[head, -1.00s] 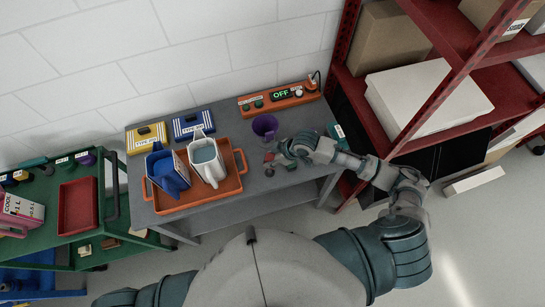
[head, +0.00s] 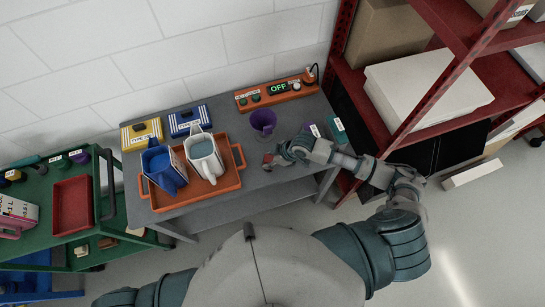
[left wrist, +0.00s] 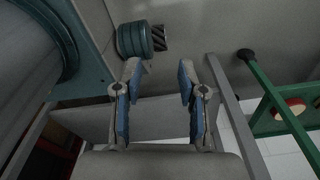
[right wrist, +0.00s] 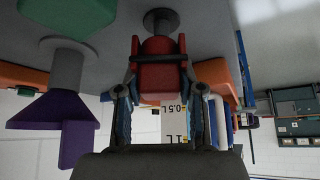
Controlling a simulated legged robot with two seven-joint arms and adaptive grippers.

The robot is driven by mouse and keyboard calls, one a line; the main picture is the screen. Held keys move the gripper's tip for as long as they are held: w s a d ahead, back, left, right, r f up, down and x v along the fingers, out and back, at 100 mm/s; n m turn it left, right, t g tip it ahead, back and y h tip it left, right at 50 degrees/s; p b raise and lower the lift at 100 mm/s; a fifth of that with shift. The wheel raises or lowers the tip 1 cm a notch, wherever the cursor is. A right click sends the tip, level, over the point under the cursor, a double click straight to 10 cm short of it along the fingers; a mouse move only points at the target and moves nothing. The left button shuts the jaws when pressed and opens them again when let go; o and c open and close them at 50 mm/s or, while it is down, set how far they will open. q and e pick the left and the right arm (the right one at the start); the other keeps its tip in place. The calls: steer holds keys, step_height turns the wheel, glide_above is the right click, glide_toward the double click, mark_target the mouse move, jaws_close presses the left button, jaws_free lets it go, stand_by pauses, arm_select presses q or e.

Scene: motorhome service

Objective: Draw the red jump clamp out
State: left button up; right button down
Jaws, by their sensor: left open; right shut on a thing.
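The red clamp (right wrist: 160,78), a red block with a black band, sits between the fingers of my right gripper (right wrist: 159,65) in the right wrist view, beside a round dark grey piece (right wrist: 160,20). My right gripper is shut on it. In the head view, my right gripper (head: 282,155) is low over the right part of the grey table, with a small red part (head: 267,158) at its tip; the gripper hides much of the clamp. My left gripper (left wrist: 157,85) is open and empty in the left wrist view.
An orange tray (head: 229,183) holds a blue jug (head: 163,168) and a white jug (head: 204,158). A purple funnel (head: 263,121) stands behind my right gripper. An orange panel (head: 262,96) reading OFF lies at the back. A red shelf (head: 400,120) stands close at right.

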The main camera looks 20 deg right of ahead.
steer(key=shift+a, duration=0.65)
steer(key=shift+d, duration=0.7)
steer(key=shift+d+p, duration=0.35)
steer(key=shift+d, duration=0.15)
steer(key=shift+a, duration=0.65)
steer(key=shift+d+p, duration=0.35)
steer(key=shift+d, duration=0.1)
steer(key=shift+a+f, duration=0.15)
steer(key=shift+a, duration=0.15)
steer(key=shift+a+f, duration=0.1)
steer(key=shift+f, duration=0.15)
steer(key=shift+f+b, duration=0.3)
steer(key=shift+f, duration=0.1)
arm_select(q)
steer(key=shift+s+a+r, duration=0.1)
steer(key=shift+a+r, duration=0.2)
steer(key=shift+a, duration=0.6)
arm_select(e)
steer(key=shift+d, duration=0.3)
arm_select(q)
steer(key=shift+r, duration=0.15)
